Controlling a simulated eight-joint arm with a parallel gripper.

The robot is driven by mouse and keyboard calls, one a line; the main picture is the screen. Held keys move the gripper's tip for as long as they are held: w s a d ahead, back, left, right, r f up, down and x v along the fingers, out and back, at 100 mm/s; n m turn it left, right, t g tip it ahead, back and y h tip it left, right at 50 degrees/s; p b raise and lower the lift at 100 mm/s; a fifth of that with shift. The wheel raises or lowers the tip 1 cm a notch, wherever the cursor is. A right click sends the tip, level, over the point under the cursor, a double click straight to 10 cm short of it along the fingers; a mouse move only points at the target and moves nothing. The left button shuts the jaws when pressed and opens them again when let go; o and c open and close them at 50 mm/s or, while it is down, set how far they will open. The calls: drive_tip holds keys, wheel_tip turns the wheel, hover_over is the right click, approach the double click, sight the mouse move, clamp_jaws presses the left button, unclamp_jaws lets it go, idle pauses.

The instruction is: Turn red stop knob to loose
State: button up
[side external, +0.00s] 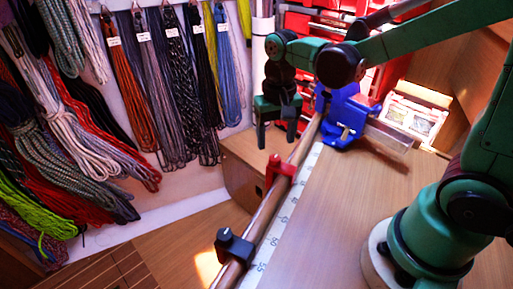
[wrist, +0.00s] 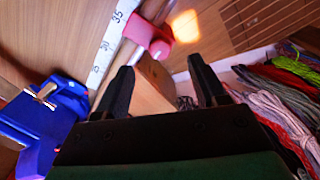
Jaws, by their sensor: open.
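The red stop (side external: 279,168) sits on the round brown rail (side external: 262,212) along the bench edge. In the wrist view the red stop (wrist: 146,36) is at the top centre, with its rounded pinkish knob (wrist: 160,49) toward the right. The knob's turn position cannot be read. My gripper (side external: 277,136) hangs fingers down, above and slightly behind the red stop in the side view. In the wrist view my gripper (wrist: 161,68) has its two dark fingers spread, with nothing held between them. The knob lies beyond the fingertips, apart from them.
A white ruler (side external: 285,205) runs beside the rail. A black stop (side external: 234,246) is at the rail's near end. A blue clamp (side external: 344,120) stands at the far end, also in the wrist view (wrist: 48,125). Coiled lines (side external: 75,125) hang left. The bench top is mostly clear.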

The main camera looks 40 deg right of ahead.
sight(275, 157)
drive_tip(key=shift+f, duration=2.4)
clamp_jaws()
